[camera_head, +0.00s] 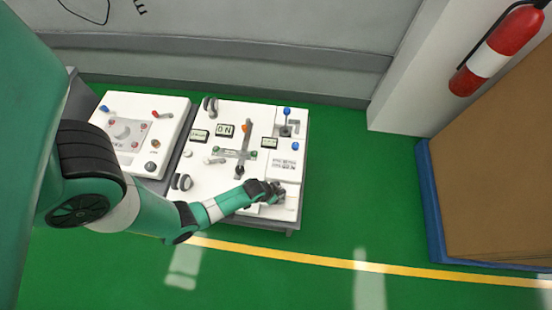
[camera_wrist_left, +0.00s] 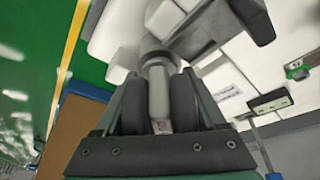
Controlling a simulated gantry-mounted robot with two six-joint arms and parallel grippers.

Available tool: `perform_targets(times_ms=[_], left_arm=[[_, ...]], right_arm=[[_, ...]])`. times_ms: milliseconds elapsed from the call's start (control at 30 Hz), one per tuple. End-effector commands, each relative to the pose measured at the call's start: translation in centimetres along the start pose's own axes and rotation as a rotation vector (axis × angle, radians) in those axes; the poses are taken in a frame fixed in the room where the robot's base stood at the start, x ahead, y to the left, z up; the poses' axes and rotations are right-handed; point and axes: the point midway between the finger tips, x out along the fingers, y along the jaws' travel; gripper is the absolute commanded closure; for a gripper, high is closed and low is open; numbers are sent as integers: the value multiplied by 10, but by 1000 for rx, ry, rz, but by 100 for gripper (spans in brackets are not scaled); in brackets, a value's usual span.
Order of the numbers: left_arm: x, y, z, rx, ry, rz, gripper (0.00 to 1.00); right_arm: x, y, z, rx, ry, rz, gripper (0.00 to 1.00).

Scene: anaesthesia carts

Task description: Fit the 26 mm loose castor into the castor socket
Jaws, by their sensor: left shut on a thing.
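My left gripper (camera_head: 274,190) is low over the front right corner of the white cart top. In the left wrist view the gripper (camera_wrist_left: 160,125) is shut on the loose castor (camera_wrist_left: 159,95), a grey body between two dark rounded wheels. The castor's grey neck points away from the gripper towards pale block-like parts (camera_wrist_left: 165,18). I cannot tell whether the neck touches them or is inside an opening. In the head view the arm and gripper mostly hide the castor, and I cannot make out the socket clearly. My right gripper is not in view.
Two dark twin-wheel castors (camera_head: 210,105) (camera_head: 180,182) are on the cart's left side. A blue-topped lever (camera_head: 287,112), an orange-topped lever (camera_head: 245,128) and small label plates (camera_head: 225,130) stand on the top. A second white panel (camera_head: 140,132) lies left.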

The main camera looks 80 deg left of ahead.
Motion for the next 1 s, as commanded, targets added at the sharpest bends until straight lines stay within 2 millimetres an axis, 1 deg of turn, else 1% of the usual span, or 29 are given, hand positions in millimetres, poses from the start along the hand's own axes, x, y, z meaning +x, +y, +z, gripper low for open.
perform_targets(times_ms=[100,133,267,300,500,567,633,767,900,1000], left_arm=[[-1,0,-1,0,2,0,83],[-1,0,-1,0,2,0,26],[0,0,-1,0,1,0,2],[0,0,-1,0,1,0,0],[-1,0,0,0,-1,0,0],[-3,0,0,0,-2,0,0],[-11,0,-1,0,-2,0,0],[-39,0,-2,0,-1,0,0],[-74,0,-3,1,1,0,0],[-95,0,-2,1,1,0,0]], right_arm=[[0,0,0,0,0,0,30],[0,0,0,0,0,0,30],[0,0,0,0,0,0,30],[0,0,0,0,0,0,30],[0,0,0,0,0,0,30],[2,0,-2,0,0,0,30],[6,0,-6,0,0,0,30],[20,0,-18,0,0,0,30],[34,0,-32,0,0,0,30],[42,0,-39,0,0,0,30]])
